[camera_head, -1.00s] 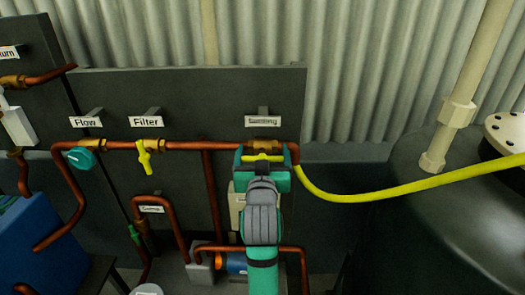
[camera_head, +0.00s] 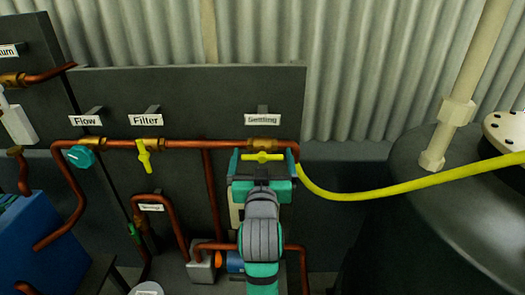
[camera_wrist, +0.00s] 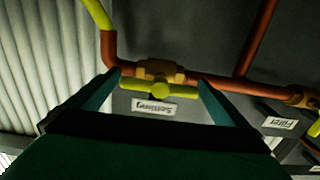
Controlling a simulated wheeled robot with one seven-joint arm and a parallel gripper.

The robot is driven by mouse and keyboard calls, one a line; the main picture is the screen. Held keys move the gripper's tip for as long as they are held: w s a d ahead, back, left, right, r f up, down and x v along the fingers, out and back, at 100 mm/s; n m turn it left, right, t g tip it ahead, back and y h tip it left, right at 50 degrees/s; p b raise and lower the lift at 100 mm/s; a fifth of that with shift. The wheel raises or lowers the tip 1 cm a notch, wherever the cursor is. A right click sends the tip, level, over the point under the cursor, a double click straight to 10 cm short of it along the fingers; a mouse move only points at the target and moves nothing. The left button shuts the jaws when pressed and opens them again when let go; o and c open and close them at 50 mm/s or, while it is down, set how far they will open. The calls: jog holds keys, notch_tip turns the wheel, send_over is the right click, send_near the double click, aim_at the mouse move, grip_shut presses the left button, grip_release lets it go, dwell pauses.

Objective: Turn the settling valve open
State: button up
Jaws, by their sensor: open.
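The settling valve is a brass fitting (camera_head: 263,147) on the copper pipe under a white "Settling" label (camera_head: 262,120). Its yellow handle (camera_head: 262,157) lies level, along the pipe. My teal gripper (camera_head: 265,161) is open just below and in front of the valve, with a finger toward each end of the handle. In the wrist view the yellow handle (camera_wrist: 158,89) shows between the two spread fingertips (camera_wrist: 160,80). I see no clear contact, and nothing is held. The valve body (camera_wrist: 160,71) sits just behind the handle.
A yellow hose (camera_head: 400,190) runs right from the pipe's end, past a dark tank (camera_head: 440,220). Copper pipes (camera_head: 208,195) run down the dark panel.

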jog(key=s, duration=0.7)
jog(key=shift+s, duration=0.1)
